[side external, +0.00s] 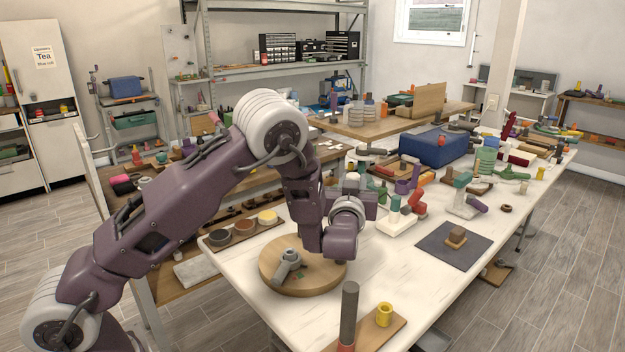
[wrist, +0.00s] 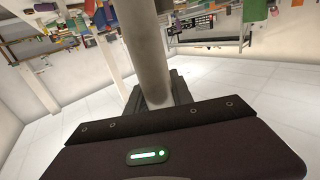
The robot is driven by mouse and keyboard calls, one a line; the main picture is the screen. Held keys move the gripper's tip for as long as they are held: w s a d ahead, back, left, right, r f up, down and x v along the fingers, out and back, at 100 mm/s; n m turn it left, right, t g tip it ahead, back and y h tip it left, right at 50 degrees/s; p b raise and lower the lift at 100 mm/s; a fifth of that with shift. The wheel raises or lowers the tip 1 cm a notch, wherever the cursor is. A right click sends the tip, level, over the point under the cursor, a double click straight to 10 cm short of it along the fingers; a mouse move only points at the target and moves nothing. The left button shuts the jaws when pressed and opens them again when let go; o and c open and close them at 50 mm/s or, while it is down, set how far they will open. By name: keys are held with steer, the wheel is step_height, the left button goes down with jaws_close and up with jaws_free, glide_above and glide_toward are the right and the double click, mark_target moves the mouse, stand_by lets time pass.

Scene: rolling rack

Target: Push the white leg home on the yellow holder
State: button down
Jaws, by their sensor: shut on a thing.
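My gripper (wrist: 157,95) is shut on a plain pale grey-white cylinder, which looks like the white leg (wrist: 148,50). In the wrist view the leg runs from between the dark fingers up past the top edge, so its far end is out of frame. In the side view my arm is bent over the table; my fingers and the leg cannot be made out there. A yellow holder, a short hollow cylinder (side external: 384,315), stands upright on a wooden board at the table's front edge, well apart from my wrist. No contact between leg and holder is visible.
A tall dark grey post with a red base (side external: 349,313) stands left of the yellow cylinder. A round wooden board (side external: 315,283) with a grey part lies below my wrist. A dark mat (side external: 440,253) lies right. Coloured parts and a blue box (side external: 436,148) crowd the back.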

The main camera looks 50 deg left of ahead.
steer(key=s+d+f, duration=0.1)
steer(key=d+f, duration=0.1)
steer(key=d, duration=1.1)
steer(key=shift+s+d, duration=0.15)
steer(key=shift+d, duration=0.2)
steer(key=shift+f, duration=2.8)
steer(key=shift+f, duration=2.95)
steer(key=c, duration=1)
jaws_free()
steer(key=shift+c, duration=0.2)
